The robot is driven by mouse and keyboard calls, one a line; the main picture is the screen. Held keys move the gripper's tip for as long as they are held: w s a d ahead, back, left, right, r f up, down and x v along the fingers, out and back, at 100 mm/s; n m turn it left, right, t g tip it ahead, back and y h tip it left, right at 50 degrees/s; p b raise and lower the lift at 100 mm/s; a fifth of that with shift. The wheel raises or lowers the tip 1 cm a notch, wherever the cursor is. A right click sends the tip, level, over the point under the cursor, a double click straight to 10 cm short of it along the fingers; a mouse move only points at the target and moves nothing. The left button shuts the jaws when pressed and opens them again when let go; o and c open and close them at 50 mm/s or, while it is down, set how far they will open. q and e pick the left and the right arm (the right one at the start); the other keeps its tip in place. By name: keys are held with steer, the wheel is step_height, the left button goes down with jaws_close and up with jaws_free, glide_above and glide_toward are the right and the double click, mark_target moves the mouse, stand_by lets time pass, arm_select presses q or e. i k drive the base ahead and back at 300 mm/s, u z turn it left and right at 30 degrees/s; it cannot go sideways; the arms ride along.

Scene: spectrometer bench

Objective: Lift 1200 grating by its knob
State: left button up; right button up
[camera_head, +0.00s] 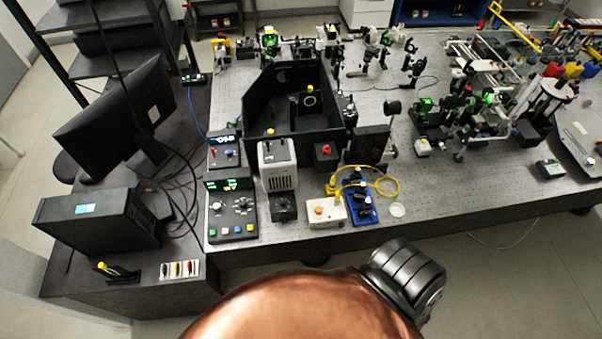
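I cannot read any "1200" label at this size, so I cannot say for sure which part is the 1200 grating. An open-topped black enclosure (262,112) stands on the optical bench. Inside it, near its right side, is a small round mount (309,101) with a yellow knob (310,89) on top. It stands upright, with no gripper near it. Neither of my grippers shows in the head view. Only my copper-coloured body and a dark part of mine show at the bottom edge.
In front of the enclosure stand a grey lamp housing (278,172), a control box with green displays (231,210), a white box (325,211) and a yellow cable loop (384,187). A black panel (369,145) is at right.

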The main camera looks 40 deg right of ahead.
mark_target(356, 178)
steer(key=u, duration=0.7)
steer(key=k, duration=0.85)
steer(key=z, duration=1.4)
steer(key=i, duration=0.5)
